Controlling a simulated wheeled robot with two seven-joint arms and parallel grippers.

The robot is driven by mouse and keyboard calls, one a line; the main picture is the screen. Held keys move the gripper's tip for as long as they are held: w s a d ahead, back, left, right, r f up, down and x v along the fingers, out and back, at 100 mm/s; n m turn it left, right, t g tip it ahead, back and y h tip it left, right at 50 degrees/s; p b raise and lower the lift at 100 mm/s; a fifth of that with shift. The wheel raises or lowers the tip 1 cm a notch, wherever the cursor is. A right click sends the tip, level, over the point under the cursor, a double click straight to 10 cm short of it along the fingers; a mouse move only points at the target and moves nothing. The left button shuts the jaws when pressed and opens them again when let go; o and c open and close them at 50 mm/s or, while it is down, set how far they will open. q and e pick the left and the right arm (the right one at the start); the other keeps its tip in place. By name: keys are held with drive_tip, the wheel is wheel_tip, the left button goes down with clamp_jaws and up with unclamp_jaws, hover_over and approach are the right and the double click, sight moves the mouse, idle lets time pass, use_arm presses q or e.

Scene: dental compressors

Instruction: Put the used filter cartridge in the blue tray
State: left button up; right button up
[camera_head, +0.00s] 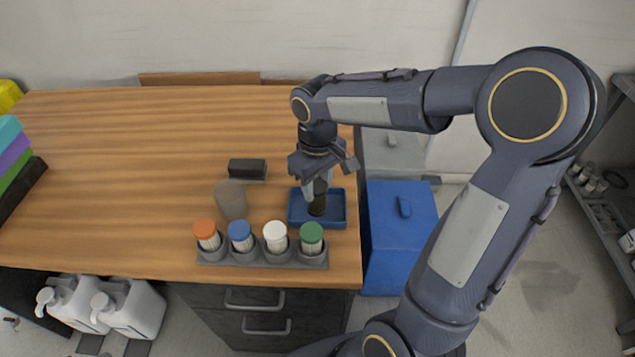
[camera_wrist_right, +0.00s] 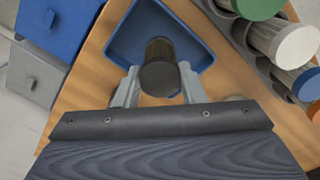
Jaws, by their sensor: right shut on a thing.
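The used filter cartridge (camera_head: 317,207) is a dark brown cylinder with a darker top. My right gripper (camera_head: 317,187) is shut on it and points down over the blue tray (camera_head: 334,222). In the right wrist view the cartridge (camera_wrist_right: 160,66) stands between the two fingers of my right gripper (camera_wrist_right: 153,87), over or inside the blue tray (camera_wrist_right: 200,50). I cannot tell whether its lower end touches the tray floor. My left gripper is not in view.
A grey rack (camera_head: 260,262) with orange, blue, white and green capped cartridges stands at the front edge, close to the tray. A translucent cup (camera_head: 230,199) and a dark block (camera_head: 247,169) sit left of the tray. A blue cabinet (camera_head: 398,230) stands beside the wooden table (camera_head: 130,180).

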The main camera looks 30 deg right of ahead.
drive_tip(key=o, duration=1)
wheel_tip(320, 180, up, 12)
drive_tip(key=p, duration=0.1)
drive_tip(key=s+a+f+m+t+y, duration=0.1)
drive_tip(key=s+f+t, duration=0.1)
drive_tip(key=s, duration=0.3)
drive_tip(key=s+a+f+m+t+y, duration=0.1)
drive_tip(key=s+f+m, duration=0.1)
drive_tip(key=s, duration=0.4)
drive_tip(key=s+a+f+m+t+y, duration=0.1)
drive_tip(key=s+a+f+t, duration=0.1)
drive_tip(key=s, duration=0.4)
drive_tip(key=shift+a+f+t+y, duration=0.1)
drive_tip(key=shift+f+t+y, duration=0.2)
drive_tip(key=shift+y, duration=0.1)
